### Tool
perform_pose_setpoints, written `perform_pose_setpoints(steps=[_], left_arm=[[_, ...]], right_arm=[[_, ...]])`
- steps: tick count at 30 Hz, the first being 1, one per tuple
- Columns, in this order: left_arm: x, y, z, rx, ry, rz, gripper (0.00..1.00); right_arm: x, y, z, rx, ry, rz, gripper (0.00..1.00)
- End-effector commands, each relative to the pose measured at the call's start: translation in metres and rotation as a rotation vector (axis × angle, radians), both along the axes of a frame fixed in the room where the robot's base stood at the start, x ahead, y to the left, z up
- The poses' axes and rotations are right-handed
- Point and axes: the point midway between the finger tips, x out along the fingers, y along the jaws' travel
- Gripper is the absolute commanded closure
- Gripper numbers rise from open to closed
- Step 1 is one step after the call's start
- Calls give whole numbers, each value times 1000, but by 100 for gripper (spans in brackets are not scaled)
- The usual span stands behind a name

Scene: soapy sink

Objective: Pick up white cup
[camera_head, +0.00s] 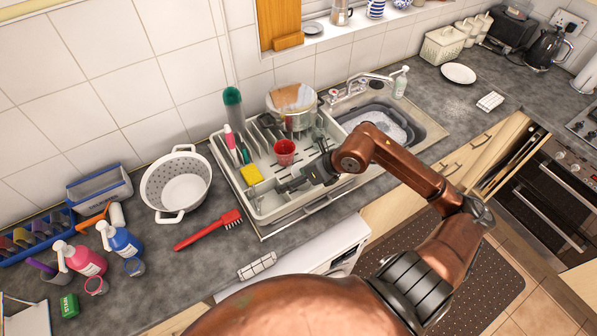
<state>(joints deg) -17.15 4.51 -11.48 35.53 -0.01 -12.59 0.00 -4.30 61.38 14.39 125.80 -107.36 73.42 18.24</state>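I cannot make out a plain white cup in this view. A red cup (284,152) stands in the pale dish rack (262,213). My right gripper (285,184) is low over the front part of the rack, just in front of the red cup. Its dark fingers point left and nothing shows clearly between them; their opening is hard to see. My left gripper is out of view.
A white colander (178,184) and red brush (208,230) lie left of the rack. A pot (291,108) is at its back. The sink (424,127) with a soapy basin is to the right. A white plate (458,73) lies on the far counter. Bottles crowd the left.

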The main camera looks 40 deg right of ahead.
Motion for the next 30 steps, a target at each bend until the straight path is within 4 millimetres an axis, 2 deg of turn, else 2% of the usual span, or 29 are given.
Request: perform_pose_setpoints(steps=[1,3,6,8,17,24,30], left_arm=[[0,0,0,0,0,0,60],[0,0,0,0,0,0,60],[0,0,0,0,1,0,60],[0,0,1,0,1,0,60],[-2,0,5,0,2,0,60],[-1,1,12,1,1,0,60],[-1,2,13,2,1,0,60]], right_arm=[[-1,-22,-3,-80,26,-25,23],[-3,-48,-5,-166,57,-61,23],[-6,-70,-7,-233,85,-95,23],[-6,-76,-10,-249,94,-107,23],[7,-77,-36,-248,98,-114,23],[27,-75,-65,-248,97,-113,23],[32,-74,-73,-252,95,-109,23]])
